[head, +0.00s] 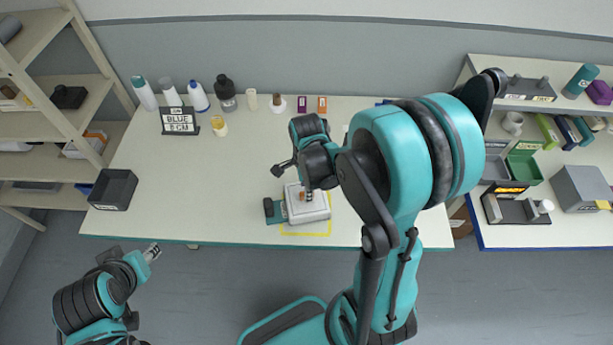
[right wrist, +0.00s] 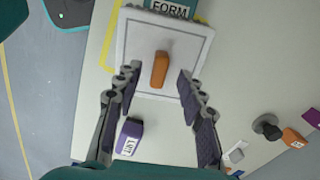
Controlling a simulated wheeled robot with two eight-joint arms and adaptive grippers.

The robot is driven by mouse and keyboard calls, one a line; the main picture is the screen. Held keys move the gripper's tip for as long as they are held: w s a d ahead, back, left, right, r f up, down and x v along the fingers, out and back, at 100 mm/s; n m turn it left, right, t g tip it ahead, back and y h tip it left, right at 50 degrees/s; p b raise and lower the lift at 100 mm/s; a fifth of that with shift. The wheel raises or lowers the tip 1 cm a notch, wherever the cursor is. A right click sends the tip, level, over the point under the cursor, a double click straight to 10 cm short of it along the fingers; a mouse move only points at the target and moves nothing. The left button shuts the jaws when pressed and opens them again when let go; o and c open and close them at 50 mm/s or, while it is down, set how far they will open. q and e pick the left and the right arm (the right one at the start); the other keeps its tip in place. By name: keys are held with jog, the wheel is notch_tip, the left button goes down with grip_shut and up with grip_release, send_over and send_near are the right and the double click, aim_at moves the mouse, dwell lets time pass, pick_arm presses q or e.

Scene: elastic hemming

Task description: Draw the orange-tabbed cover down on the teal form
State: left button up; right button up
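The teal form (head: 282,213) sits near the table's front edge; its FORM label shows in the right wrist view (right wrist: 171,9). A pale square cover (head: 310,213) lies over it, with an upright orange tab (head: 302,197). The right wrist view shows the cover (right wrist: 140,50) and the tab (right wrist: 160,70) close up. I cannot tell whether the cover is fully seated. My right gripper (right wrist: 158,74) is open above the cover, one finger on each side of the tab, with gaps on both sides. My left gripper (head: 152,252) is off the table's front left, away from the form.
A purple labelled block (right wrist: 128,138) lies beside the cover. Yellow marking (head: 305,235) surrounds the form. Bottles (head: 198,96), a sign (head: 180,121) and small items line the table's back. A dark bin (head: 112,190) stands at left. The table between bin and form is clear.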

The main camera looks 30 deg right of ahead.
notch_tip(320, 180, up, 11)
jog(key=shift+f, duration=0.15)
dwell(0.6)
jog(key=s+a+f+n+t+b, duration=0.2)
jog(key=a+n+t+b, duration=0.1)
jog(key=n, duration=0.8)
jog(key=s+a+f+n+t+b, duration=0.2)
jog(key=s+a+n+t+b, duration=0.1)
jog(key=n, duration=0.7)
jog(key=shift+a+f+n+t+b, duration=0.15)
jog(key=shift+a+n+t+b, duration=0.35)
jog(key=shift+b, duration=0.75)
jog(key=shift+s, duration=0.1)
